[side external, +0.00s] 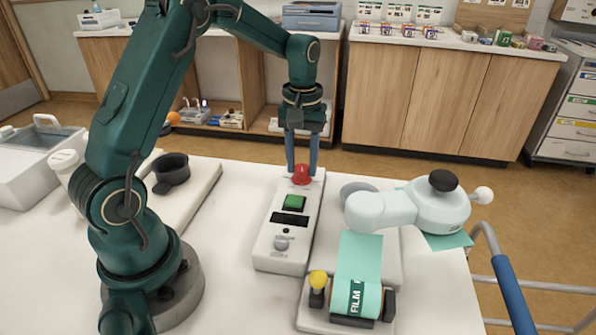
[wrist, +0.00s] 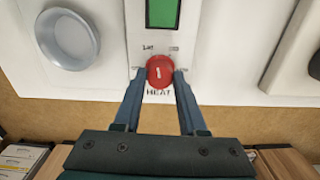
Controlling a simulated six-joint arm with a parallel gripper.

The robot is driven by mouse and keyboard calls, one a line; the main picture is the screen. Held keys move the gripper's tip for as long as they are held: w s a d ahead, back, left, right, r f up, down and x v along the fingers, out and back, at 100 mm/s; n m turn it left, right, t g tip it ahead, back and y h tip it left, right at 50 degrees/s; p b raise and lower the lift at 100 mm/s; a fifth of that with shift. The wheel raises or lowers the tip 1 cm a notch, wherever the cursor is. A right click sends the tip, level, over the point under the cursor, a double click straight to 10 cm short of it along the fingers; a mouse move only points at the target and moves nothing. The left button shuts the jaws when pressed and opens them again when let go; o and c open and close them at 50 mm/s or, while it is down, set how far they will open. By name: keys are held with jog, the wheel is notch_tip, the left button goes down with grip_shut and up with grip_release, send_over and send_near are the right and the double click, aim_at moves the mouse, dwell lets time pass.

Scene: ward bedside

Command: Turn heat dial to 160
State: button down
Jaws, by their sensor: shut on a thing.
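The heat dial is a red round knob (side external: 301,175) at the far end of a white control box (side external: 266,246). In the wrist view the red dial (wrist: 160,71) has a short white pointer mark, and the word HEAT is printed beside it. The scale figures around it are too small to read. My gripper (side external: 302,166) points straight down over the dial. In the wrist view its two blue fingers (wrist: 159,75) are shut on the dial, one on each side.

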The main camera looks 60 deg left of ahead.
aim_at(303, 167)
jog(key=m, duration=0.4)
jog(key=shift+m, duration=2.2)
jog(key=shift+c, duration=2.3)
grip_release()
jog(key=shift+r, duration=2.6)
jog(key=shift+d, duration=0.1)
